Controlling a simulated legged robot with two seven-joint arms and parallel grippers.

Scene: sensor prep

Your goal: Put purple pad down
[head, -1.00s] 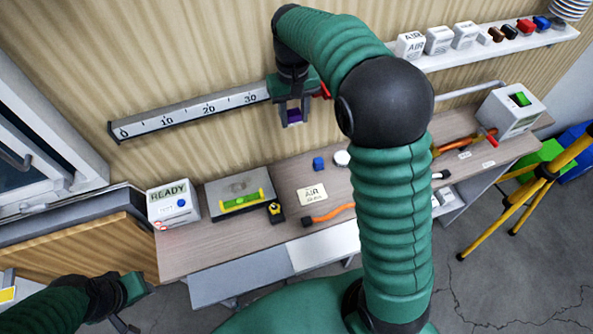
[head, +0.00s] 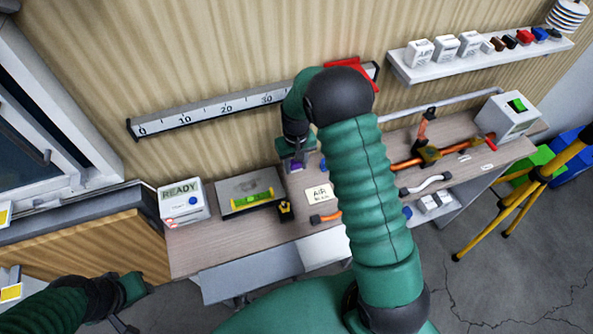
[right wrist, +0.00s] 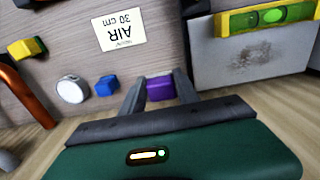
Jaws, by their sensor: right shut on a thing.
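My right gripper (head: 296,163) is shut on the purple pad (right wrist: 160,88). In the right wrist view the pad sits between the two fingertips. In the head view it shows as a small purple patch low in the jaws. The gripper points down over the wooden bench top (head: 220,238), between the grey plate and the blue block. I cannot tell whether the pad touches the bench. My left gripper (head: 130,305) is at the lower left, away from the bench, and its jaws are not clear.
Close to the pad are a blue block (right wrist: 106,85), a white round piece (right wrist: 71,89), an AIR card (right wrist: 118,30) and a grey plate (right wrist: 248,65) with a yellow level (right wrist: 268,17). The READY box (head: 183,201) stands left. A ruler rail (head: 200,110) is on the wall behind.

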